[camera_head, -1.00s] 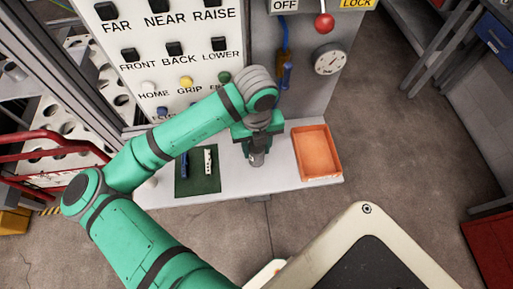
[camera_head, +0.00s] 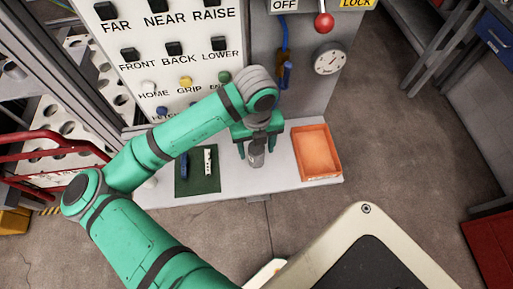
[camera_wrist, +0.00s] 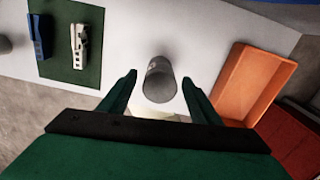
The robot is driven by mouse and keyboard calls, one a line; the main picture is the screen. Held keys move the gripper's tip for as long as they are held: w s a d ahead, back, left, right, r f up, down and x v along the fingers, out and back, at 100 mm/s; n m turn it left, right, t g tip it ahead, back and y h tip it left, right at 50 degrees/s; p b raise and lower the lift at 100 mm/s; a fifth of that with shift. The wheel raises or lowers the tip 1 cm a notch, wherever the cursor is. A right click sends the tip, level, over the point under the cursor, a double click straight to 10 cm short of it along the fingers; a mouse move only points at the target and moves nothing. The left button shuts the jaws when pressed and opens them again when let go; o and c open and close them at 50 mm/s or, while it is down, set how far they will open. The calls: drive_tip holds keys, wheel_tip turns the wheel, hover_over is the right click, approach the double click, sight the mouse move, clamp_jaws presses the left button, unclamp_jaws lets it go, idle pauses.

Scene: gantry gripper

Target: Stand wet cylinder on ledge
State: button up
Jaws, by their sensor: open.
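A grey metal cylinder (camera_head: 256,156) stands upright on the pale ledge (camera_head: 232,178), between the green mat and the orange tray. It also shows in the wrist view (camera_wrist: 160,82). My gripper (camera_head: 256,150) is above it with its green fingers apart, one on either side. In the wrist view my gripper (camera_wrist: 158,84) is open, with a gap between each finger and the cylinder. Whether the cylinder is wet cannot be told.
An orange tray (camera_head: 336,160) is to the right on the ledge. A dark green mat (camera_head: 200,186) with a blue tool (camera_head: 183,165) and a white tool (camera_head: 208,160) is to the left. A labelled button panel (camera_head: 170,70) stands behind.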

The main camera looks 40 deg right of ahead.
wheel_tip(320, 180, up, 11)
drive_tip(key=shift+r, duration=0.15)
